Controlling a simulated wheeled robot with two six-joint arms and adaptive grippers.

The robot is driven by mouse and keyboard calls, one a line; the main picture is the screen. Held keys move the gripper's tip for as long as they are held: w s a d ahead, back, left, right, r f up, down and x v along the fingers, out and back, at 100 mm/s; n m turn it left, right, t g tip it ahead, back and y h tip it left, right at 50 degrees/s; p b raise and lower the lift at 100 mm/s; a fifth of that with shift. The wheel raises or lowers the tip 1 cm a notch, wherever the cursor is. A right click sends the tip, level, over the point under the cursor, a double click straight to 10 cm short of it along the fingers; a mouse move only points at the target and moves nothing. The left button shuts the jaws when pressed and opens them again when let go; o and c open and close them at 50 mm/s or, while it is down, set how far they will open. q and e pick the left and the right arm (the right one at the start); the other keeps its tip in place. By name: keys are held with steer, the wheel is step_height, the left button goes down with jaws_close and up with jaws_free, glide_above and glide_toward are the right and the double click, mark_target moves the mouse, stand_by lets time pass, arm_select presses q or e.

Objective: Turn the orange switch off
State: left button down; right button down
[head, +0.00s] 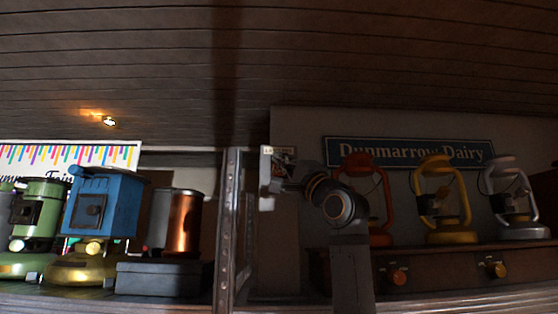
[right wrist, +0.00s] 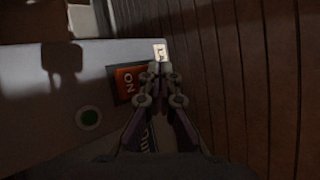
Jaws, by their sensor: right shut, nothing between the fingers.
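The orange switch (right wrist: 128,80) shows in the right wrist view, a rocker in a dark frame on a pale panel (right wrist: 40,115), with the letters ON on it. My right gripper (right wrist: 160,72) is shut and empty, its fingertips over the right edge of the switch. I cannot tell whether they touch it. In the head view the right gripper (head: 284,168) is at the small pale box with a label on top, near the middle, and the switch itself cannot be made out there. My left gripper is not in view.
A round green light or button (right wrist: 88,118) is on the panel. A metal post (head: 228,230) stands left of my right arm. A blue lantern-like device (head: 105,205) and a copper cylinder (head: 184,222) are at left. Red, yellow (head: 440,200) and white lamps stand at right.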

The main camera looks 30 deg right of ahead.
steer(key=shift+s+a+b, duration=0.5)
steer(key=shift+s, duration=0.2)
steer(key=shift+f, duration=0.15)
steer(key=s+a+b, duration=0.1)
steer(key=s, duration=0.2)
steer(key=s+a+b, duration=0.1)
steer(key=shift+s+a+f+b, duration=0.15)
steer(key=shift+a+f+b, duration=0.1)
steer(key=shift+a+b, duration=0.1)
steer(key=shift+d, duration=0.15)
